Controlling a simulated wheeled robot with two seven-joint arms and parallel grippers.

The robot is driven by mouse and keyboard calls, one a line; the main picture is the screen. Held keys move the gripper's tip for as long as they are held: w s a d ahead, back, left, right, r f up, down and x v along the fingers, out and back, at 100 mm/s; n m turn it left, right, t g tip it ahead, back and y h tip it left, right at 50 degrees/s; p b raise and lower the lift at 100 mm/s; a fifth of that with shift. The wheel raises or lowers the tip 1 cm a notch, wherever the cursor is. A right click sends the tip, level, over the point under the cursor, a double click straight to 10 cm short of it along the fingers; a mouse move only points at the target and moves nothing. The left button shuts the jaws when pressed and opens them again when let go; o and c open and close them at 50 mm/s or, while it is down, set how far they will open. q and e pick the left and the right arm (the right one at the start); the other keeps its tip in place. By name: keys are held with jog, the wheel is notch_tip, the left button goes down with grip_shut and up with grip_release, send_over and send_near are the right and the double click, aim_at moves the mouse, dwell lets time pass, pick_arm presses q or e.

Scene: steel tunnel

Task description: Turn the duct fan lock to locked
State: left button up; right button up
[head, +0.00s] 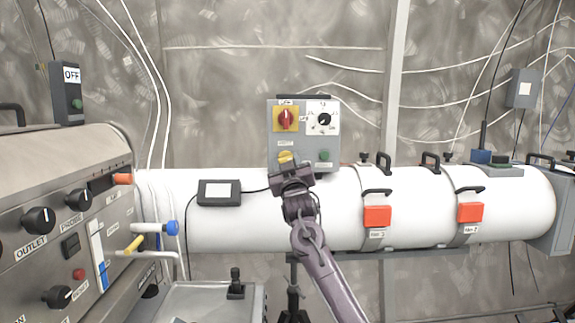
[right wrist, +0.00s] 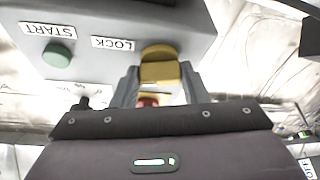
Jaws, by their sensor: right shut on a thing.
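A grey control box (head: 274,146) stands in front of the white duct. The yellow lock knob (head: 286,156) is at its lower left, just above my right gripper (head: 291,176). In the right wrist view the yellow lock (right wrist: 159,71) sits beside the LOCK label (right wrist: 113,44), between the fingertips of my right gripper (right wrist: 160,82), which is shut on it. The gripper and the close view hide part of the knob, and I cannot tell its exact turn. My left gripper is not in view.
Above the lock are a red switch on a yellow plate (head: 285,118) and a black dial (head: 324,119). A green START button (head: 324,155) is to its right. The white duct (head: 345,205) runs behind, with orange-latched clamps. A panel with knobs (head: 60,255) fills the left.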

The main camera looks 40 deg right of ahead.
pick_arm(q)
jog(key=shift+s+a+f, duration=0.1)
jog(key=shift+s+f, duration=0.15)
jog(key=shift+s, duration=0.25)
pick_arm(e)
jog(key=m+g+h, duration=0.1)
jog(key=m+h, duration=0.1)
jog(key=m, duration=0.2)
jog(key=shift+w+a+f+m, duration=0.1)
jog(key=shift+m, duration=0.3)
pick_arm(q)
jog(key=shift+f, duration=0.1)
pick_arm(e)
jog(key=o, duration=1)
jog(key=shift+c, duration=0.2)
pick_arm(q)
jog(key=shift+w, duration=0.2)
pick_arm(e)
jog(key=shift+h, duration=0.3)
